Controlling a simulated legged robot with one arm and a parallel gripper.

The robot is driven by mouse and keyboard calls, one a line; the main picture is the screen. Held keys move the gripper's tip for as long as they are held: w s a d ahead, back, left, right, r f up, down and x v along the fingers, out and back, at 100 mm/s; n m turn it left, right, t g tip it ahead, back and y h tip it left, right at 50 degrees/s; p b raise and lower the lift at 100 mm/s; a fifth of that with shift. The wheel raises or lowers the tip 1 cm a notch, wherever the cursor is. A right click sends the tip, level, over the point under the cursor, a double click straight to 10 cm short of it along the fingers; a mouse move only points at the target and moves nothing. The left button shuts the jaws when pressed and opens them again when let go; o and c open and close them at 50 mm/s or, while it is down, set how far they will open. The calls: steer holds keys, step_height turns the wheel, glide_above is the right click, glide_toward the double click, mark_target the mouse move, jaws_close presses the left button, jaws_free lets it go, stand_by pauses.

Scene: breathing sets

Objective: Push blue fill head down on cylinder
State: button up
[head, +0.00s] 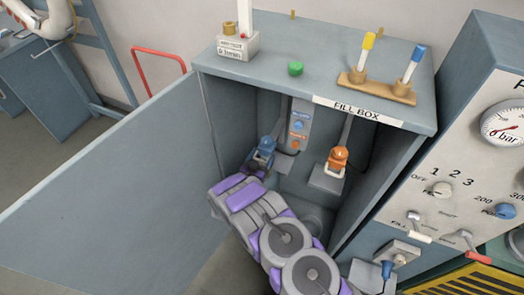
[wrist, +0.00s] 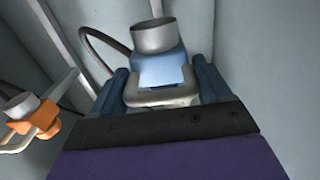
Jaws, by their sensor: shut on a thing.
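The blue fill head (head: 266,145) is on the left inside the open fill box, with a grey round collar and a pale loop handle in the wrist view (wrist: 158,70). My gripper (head: 257,165) reaches into the box from below. In the wrist view its two dark blue fingers (wrist: 161,82) stand on either side of the fill head and are shut on it. A cylinder under the blue head cannot be made out; my arm covers much of the box's lower part.
An orange fill head (head: 338,158) hangs to the right on a bracket. A small panel with blue and orange buttons (head: 299,125) is between them. The box door (head: 105,190) stands open at left. The control panel (head: 465,165) is close at right.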

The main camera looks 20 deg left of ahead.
steer(key=shift+s+a+f, duration=0.1)
steer(key=shift+f, duration=2.9)
steer(key=o, duration=1.1)
steer(key=shift+f, duration=0.15)
steer(key=o, duration=0.3)
steer(key=shift+a, duration=0.15)
steer(key=shift+o, duration=0.3)
steer(key=shift+s, duration=0.15)
steer(key=s+a+p, duration=0.1)
steer(key=s+p, duration=0.3)
steer(key=s, duration=1.3)
steer(key=shift+a, duration=0.15)
